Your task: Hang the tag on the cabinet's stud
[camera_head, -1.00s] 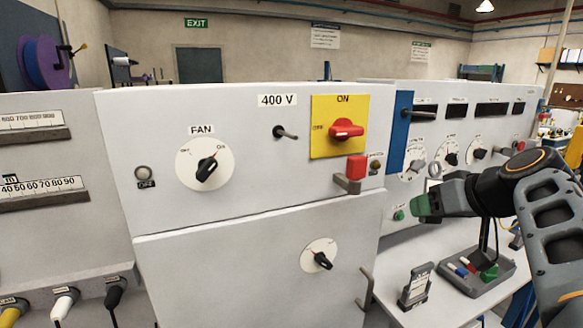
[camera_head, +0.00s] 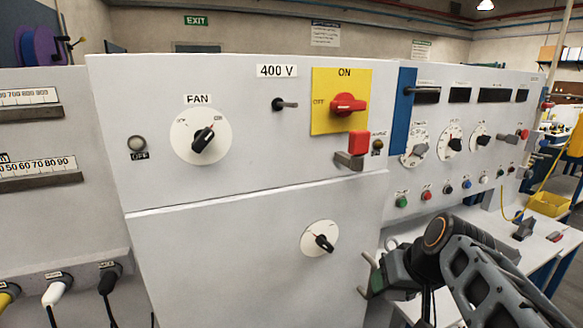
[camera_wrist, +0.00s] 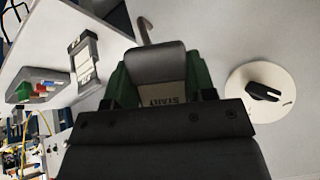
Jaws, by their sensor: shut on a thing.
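A stud-like peg (camera_head: 287,104) sticks out of the cabinet's upper panel below the "400 V" label, above and left of my gripper. Another peg (camera_head: 422,90) projects at the blue strip; I cannot tell which is the stud.
The door handle (camera_wrist: 144,30) lies just beyond my gripper. A red switch (camera_head: 348,104) and a red block on a bracket (camera_head: 350,160) stick out of the panel.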

